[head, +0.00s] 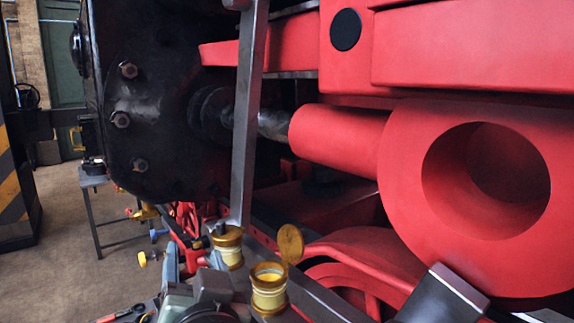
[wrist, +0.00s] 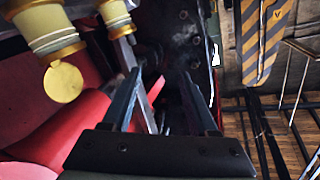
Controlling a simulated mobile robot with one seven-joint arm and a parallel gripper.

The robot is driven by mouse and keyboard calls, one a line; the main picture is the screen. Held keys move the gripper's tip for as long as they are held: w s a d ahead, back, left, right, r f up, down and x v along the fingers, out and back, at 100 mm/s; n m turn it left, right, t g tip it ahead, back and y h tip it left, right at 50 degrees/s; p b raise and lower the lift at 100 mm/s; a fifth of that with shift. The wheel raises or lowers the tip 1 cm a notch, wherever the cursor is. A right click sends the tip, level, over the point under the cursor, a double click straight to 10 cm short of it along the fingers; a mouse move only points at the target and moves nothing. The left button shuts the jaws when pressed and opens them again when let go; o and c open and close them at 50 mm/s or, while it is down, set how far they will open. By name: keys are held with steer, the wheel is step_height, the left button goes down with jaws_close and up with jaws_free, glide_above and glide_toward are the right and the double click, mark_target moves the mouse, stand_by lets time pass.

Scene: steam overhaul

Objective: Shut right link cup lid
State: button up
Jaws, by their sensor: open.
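The right link cup (head: 269,290) is a cream and brass cup on a grey rod, near the bottom middle of the head view. Its round brass lid (head: 290,243) stands open, upright at the cup's right rim. In the wrist view this cup (wrist: 45,30) is at the upper left, with the lid (wrist: 63,82) hanging beyond its rim. My gripper (head: 193,254) is open and empty, left of the cup and apart from it. In the wrist view its two fingers (wrist: 160,76) are spread with nothing between them.
A second brass cup (head: 228,246), which looks closed, stands just behind and left of the right cup. A grey upright bar (head: 247,120) rises behind it. Large red engine parts (head: 470,200) fill the right side. A small table (head: 93,181) stands on the open floor at left.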

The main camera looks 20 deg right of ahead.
steer(key=w+d+r+m+g+p, duration=0.1)
steer(key=w+d+r+m, duration=0.1)
steer(key=d+m, duration=0.3)
step_height(320, 180, up, 4)
steer(key=m+y, duration=0.5)
steer(key=m, duration=2)
glide_above(302, 231)
steer(key=v, duration=0.4)
step_height(302, 231, down, 7)
steer(key=shift+s+f+p, duration=0.1)
steer(key=shift+f+p, duration=0.05)
steer(key=shift+p, duration=0.5)
steer(key=p+x, duration=0.2)
steer(key=x, duration=0.5)
steer(key=shift+w, duration=0.3)
steer(key=shift+a, duration=0.15)
steer(key=shift+c, duration=0.2)
